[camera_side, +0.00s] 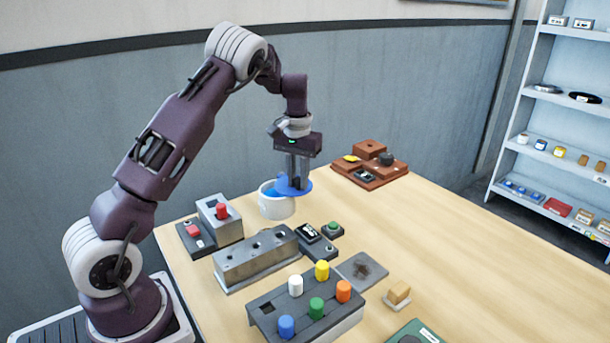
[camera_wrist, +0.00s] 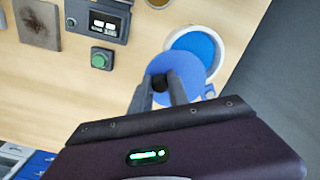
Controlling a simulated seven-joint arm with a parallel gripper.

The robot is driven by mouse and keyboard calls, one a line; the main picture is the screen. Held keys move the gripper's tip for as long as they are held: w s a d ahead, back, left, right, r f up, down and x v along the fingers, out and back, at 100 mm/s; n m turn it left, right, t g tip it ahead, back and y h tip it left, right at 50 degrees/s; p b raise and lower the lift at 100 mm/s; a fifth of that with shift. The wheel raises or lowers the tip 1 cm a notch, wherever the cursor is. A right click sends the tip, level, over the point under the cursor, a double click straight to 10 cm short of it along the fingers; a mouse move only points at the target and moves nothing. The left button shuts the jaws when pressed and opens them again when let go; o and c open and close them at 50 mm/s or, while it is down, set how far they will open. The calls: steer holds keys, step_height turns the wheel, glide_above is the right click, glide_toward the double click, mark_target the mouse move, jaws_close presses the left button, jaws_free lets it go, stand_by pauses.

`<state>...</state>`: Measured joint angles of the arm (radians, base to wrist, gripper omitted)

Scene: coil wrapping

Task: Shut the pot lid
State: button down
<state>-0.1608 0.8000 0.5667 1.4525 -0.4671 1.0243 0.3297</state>
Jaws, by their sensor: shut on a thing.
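The white pot (camera_side: 275,205) stands near the table's far edge, and blue shows inside it. It also shows in the wrist view (camera_wrist: 221,50), with its mouth partly uncovered. The blue lid (camera_side: 305,188) is a flat disc with a dark knob (camera_wrist: 159,82). My gripper (camera_side: 295,184) is shut on the lid's knob and points down. In the wrist view the lid (camera_wrist: 183,72) overlaps part of the pot's mouth and lies off its centre. In the side view it hangs at about rim height, right of the pot. I cannot tell whether lid and rim touch.
A metal block with holes (camera_side: 256,257) and a small panel with a green button (camera_side: 333,229) stand in front of the pot. A brown tray of parts (camera_side: 370,178) is behind to the right. A block with coloured pegs (camera_side: 306,310) is nearer. The table's right side is clear.

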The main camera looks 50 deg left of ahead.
mark_target(281, 192)
steer(key=s+m, duration=0.2)
steer(key=m, duration=0.1)
steer(key=shift+s+a+m, duration=0.3)
steer(key=shift+s+a, duration=0.05)
steer(key=shift+s, duration=0.05)
steer(key=shift+s+a+m, duration=0.25)
steer(key=shift+s+m, duration=0.15)
steer(key=shift+m, duration=0.2)
steer(key=shift+s+a+m, duration=0.2)
steer(key=shift+s+m, duration=0.2)
steer(key=shift+m, duration=0.2)
steer(key=shift+s+a+m, duration=0.6)
steer(key=shift+s+m, duration=0.15)
steer(key=shift+m, duration=0.45)
steer(key=c, duration=1.3)
jaws_free()
steer(key=shift+o, duration=0.2)
